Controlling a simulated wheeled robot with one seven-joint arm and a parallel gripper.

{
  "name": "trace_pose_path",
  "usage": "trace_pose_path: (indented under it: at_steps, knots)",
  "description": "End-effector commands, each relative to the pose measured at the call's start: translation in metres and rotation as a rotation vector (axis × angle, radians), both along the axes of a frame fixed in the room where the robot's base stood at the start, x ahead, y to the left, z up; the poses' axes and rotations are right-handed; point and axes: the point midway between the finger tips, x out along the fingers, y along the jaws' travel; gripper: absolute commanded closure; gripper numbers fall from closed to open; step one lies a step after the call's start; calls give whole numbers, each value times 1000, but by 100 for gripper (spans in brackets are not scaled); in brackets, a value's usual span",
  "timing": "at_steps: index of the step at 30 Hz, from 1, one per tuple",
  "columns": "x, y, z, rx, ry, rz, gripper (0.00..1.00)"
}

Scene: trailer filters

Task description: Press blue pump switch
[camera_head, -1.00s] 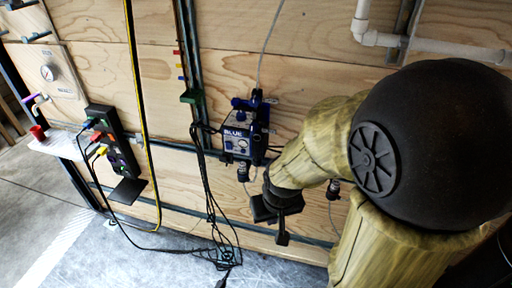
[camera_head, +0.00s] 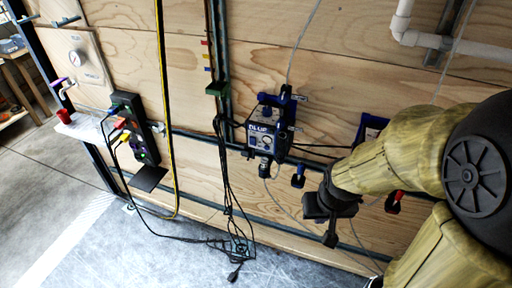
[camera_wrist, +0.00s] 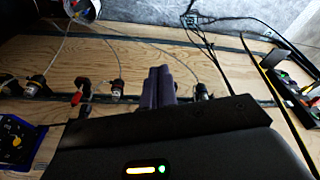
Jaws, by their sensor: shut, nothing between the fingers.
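The blue pump box (camera_head: 265,132), marked "BLUE", is mounted on the plywood wall near the middle of the head view. A round dial or knob shows on its front face; I cannot tell which part is the switch. My gripper (camera_head: 331,238) is to the right of the pump and lower, apart from it, with its fingers pointing down. In the wrist view my gripper's fingers (camera_wrist: 159,84) are together and hold nothing, in front of the plywood wall. The pump's switch is not clearly visible in the wrist view.
A blue-handled valve (camera_head: 298,177) and a red-handled valve (camera_head: 394,203) sit low on the wall near my arm. A black power strip (camera_head: 134,130) with plugs is at left. Dark cables (camera_head: 226,180) hang left of the pump. White pipe (camera_head: 430,38) runs at upper right.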

Motion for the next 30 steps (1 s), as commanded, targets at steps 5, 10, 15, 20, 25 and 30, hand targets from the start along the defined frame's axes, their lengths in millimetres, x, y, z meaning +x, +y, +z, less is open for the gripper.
trace_pose_path:
  at_steps: [5, 10, 15, 20, 25, 30]
  knots:
    - [20, 2, -10, -40, -56, 145, 100]
    - [61, 13, -30, -125, -190, 451, 100]
    - [98, 36, -49, -223, -365, 789, 100]
    - [124, 63, -62, -322, -552, 1067, 100]
    - [140, 94, -68, -449, -778, 1297, 100]
    - [147, 121, -66, -611, -1016, 1438, 100]
